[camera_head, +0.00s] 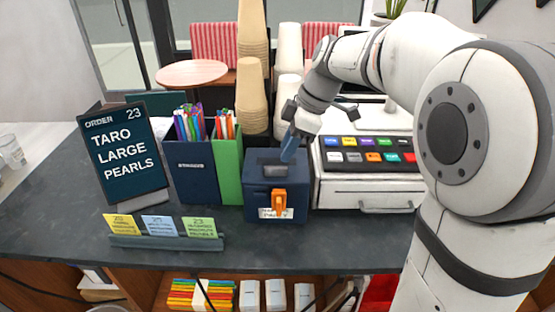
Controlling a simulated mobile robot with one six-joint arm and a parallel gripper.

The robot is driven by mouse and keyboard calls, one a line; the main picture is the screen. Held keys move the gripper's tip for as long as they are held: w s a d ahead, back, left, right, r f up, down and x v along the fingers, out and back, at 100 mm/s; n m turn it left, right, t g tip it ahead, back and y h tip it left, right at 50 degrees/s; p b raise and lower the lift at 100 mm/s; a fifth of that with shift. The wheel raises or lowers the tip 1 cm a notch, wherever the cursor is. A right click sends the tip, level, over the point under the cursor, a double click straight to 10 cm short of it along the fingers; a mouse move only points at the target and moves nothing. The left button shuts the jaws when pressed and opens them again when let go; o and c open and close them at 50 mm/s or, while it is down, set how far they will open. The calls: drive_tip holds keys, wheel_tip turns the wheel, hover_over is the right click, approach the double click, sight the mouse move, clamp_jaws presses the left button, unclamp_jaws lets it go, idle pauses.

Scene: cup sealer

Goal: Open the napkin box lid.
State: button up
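The napkin box (258,205) is a dark blue box on the counter, just left of the cash register. An orange clip-like part (279,201) sits on its front, over a white label. Its top has a dark grey panel (270,169); I cannot tell which part is the lid edge. My gripper (288,158) comes down from the upper right, its blue-grey fingertips at the top of the box near the back right. I cannot tell whether it touches the box, and its finger gap is not clear. Nothing is visibly held.
A blue straw holder (191,172) and a green one (228,172) stand close on the left. The cash register (365,185) is close on the right. Stacked cups (252,100) stand behind. An order screen (124,154) and card stand (165,242) are farther left.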

sight(277, 167)
drive_tip(key=x, duration=0.6)
drive_tip(key=shift+f+p, duration=0.1)
drive_tip(key=shift+p, duration=0.3)
drive_tip(key=shift+c, duration=0.3)
clamp_jaws()
